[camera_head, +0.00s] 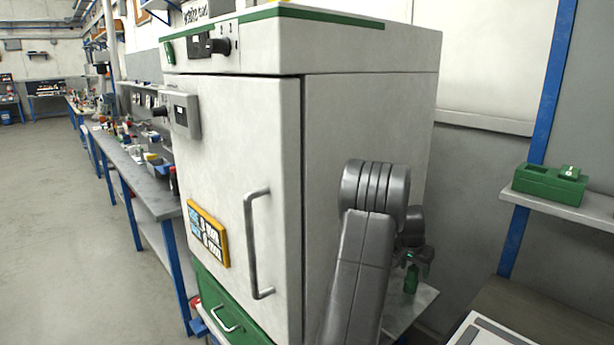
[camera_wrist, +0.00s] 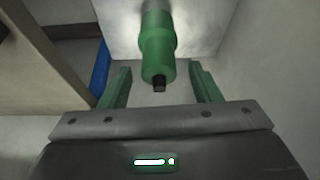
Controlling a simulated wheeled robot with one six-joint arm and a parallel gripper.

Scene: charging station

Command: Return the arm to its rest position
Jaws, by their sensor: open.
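My gripper (camera_wrist: 160,85) is open in the wrist view, with one green finger on each side of a green cylindrical thing (camera_wrist: 157,45) that has a dark tip. Gaps show between the fingers and this thing. In the head view my grey arm rises in front of the white cabinet's right side. My gripper (camera_head: 416,262) is small there and partly hidden behind the arm. The green thing (camera_head: 411,280) shows beside it, above a light shelf.
The large white cabinet (camera_head: 370,110) with a door handle stands close to my arm. A light shelf (camera_head: 420,300) is at its right side. A wall shelf (camera_head: 590,212) with a green box (camera_head: 549,184) is at right. Open floor (camera_head: 60,230) lies at left, beside cluttered workbenches (camera_head: 150,190).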

